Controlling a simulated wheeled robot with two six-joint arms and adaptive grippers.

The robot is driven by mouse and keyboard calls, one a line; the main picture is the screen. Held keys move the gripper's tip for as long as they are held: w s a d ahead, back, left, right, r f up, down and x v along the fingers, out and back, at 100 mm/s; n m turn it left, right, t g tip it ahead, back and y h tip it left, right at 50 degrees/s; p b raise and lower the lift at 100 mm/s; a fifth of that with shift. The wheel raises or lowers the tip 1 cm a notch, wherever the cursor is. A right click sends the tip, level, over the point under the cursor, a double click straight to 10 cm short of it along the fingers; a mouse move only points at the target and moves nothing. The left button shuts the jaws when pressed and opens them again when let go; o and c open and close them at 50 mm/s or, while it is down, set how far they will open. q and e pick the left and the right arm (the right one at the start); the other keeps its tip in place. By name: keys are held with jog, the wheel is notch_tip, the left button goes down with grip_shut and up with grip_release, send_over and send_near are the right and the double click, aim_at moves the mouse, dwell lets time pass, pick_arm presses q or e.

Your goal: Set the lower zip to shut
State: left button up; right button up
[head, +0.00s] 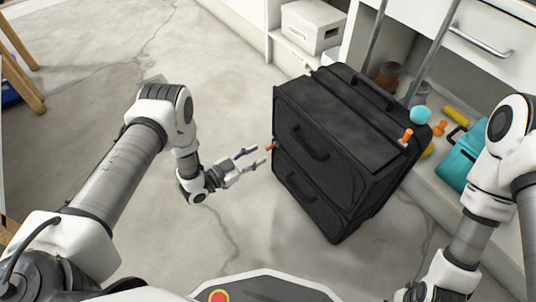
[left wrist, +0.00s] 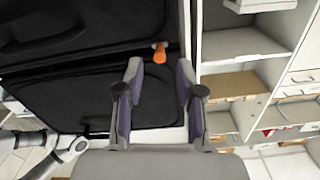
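A black suitcase (head: 330,150) stands upright on the floor, with two front pockets, each with a dark handle. A small orange zip pull (head: 270,147) sits at its left edge, near the line between the upper and lower pockets. A second orange pull (head: 407,135) is at the upper right edge. My left gripper (head: 259,155) is open and empty, its fingertips just left of the left-edge pull. In the left wrist view an orange pull (left wrist: 160,54) shows beyond and between the open fingertips (left wrist: 160,68), apart from both. My right gripper is out of view.
White shelving (head: 395,70) stands behind the suitcase, holding a white box (head: 313,25), a teal bag (head: 462,158) and small coloured items. Wooden legs (head: 22,80) stand at far left.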

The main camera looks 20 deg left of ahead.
aim_at(268, 148)
pick_arm(q)
jog(key=b+x, duration=0.2)
jog(key=x, duration=0.2)
jog(key=shift+w+d+f, duration=0.2)
jog(key=shift+d, duration=0.05)
jog(key=shift+w+d+r, duration=0.1)
jog(key=shift+w, duration=0.1)
grip_shut()
